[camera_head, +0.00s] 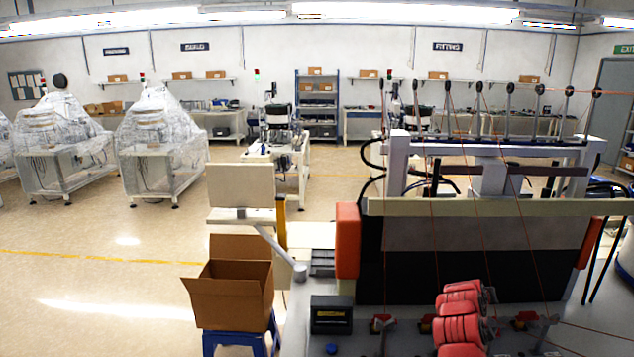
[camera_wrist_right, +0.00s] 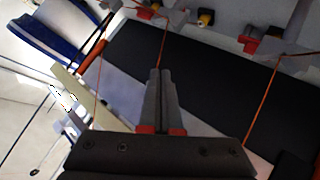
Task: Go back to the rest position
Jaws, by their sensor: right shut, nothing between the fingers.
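My right gripper (camera_wrist_right: 157,74) shows in the right wrist view, its two grey fingers together with nothing seen between them. A thin orange wire (camera_wrist_right: 163,45) runs down from the top of that view and passes by the fingertips; I cannot tell whether it touches them. A dark panel of the machine (camera_wrist_right: 215,85) lies beyond the fingers.
The machine (camera_head: 450,243), with orange wires and a bench of red rolls (camera_head: 460,330), fills the right front. An open cardboard box (camera_head: 230,300) stands on a blue stool (camera_head: 240,343) left of it. The floor (camera_head: 90,290) at the left is clear.

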